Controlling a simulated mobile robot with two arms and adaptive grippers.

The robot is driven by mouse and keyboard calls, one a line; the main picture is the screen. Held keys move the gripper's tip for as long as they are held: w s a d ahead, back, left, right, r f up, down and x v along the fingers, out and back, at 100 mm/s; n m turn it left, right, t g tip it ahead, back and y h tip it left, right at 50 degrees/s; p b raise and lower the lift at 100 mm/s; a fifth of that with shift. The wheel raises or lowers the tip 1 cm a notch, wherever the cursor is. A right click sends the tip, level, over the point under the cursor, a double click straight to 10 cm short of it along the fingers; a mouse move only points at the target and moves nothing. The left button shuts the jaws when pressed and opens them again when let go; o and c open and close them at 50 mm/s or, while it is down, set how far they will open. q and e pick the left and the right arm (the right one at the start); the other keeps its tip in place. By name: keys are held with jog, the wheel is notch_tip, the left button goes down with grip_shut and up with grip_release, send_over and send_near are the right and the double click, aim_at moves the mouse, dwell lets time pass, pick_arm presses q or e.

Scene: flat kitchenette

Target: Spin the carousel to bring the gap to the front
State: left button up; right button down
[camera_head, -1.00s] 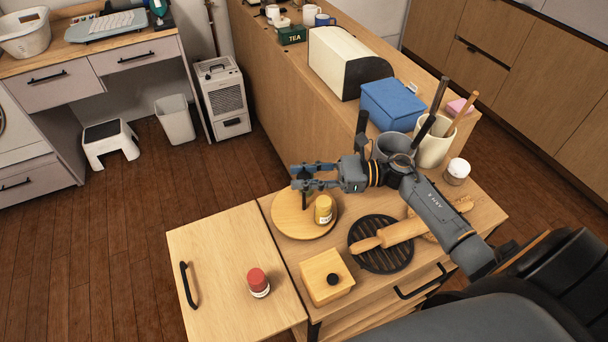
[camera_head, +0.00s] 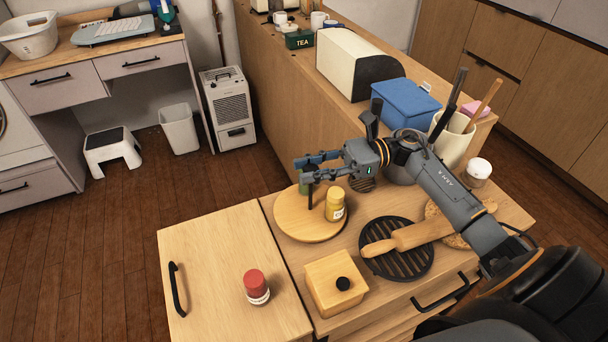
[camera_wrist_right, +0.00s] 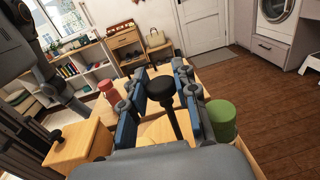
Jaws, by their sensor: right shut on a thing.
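The carousel (camera_head: 292,228) is a round wooden disc with a black post (camera_head: 309,200) rising from its middle. It stands at the left of the wooden counter. A yellow jar (camera_head: 335,205) sits on its right part, and a green jar (camera_head: 303,188) is partly hidden behind the post. My right gripper (camera_head: 308,169) is shut on the top of the post. In the right wrist view the black knob (camera_wrist_right: 161,88) lies between the fingers, with the green jar (camera_wrist_right: 222,118) to the right. The disc's front left part is bare. My left gripper is not in view.
A red-lidded jar (camera_head: 256,287) stands on the lower cabinet top at front left. A wooden box with a black knob (camera_head: 335,283), a black grill plate (camera_head: 397,262) and a rolling pin (camera_head: 414,237) lie close on the right. A blue box (camera_head: 405,104) stands behind.

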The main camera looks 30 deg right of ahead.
jog(key=c, duration=1)
grip_release()
jog(key=shift+r, duration=0.1)
notch_tip(320, 180, up, 10)
jog(key=shift+f, duration=0.1)
